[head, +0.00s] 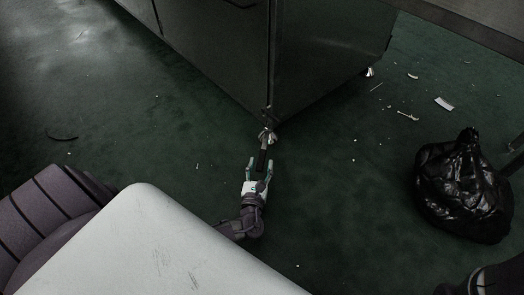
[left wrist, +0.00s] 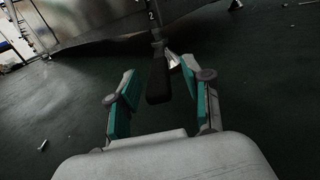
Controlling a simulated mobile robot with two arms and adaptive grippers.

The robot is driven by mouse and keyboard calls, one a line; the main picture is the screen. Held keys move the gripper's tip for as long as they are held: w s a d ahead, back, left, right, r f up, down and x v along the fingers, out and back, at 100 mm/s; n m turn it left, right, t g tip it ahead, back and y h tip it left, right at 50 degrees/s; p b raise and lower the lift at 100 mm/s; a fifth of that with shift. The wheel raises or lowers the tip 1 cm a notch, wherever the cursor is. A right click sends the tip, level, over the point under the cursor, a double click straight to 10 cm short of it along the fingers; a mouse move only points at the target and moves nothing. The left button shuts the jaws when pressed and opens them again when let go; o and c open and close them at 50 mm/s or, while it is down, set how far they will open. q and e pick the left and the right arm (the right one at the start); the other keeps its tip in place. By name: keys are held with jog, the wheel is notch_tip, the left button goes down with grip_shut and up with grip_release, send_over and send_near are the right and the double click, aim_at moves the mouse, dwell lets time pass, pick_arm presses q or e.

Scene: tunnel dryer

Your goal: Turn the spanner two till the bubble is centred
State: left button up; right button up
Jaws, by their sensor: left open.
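A spanner with a dark handle (head: 263,155) sits at the foot (head: 267,136) under the near corner of the steel cabinet. In the left wrist view its dark handle (left wrist: 158,82) points towards me, below a "2" mark (left wrist: 151,15) on the cabinet corner. My left gripper (head: 260,165) is open at the near end of the handle. In the left wrist view the handle's end lies between the two spread fingers (left wrist: 160,92), with gaps on both sides. I see no bubble level in either view. My right gripper is not in view.
The steel cabinet (head: 215,50) stands on feet, another foot (head: 370,71) showing at right. A black rubbish bag (head: 462,190) sits at the right. Small scraps (head: 444,103) litter the green floor. The floor right of the gripper is mostly clear.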

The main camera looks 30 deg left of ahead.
pick_arm(q)
jog(key=v, duration=0.5)
jog(key=shift+s+d, duration=0.1)
dwell(0.4)
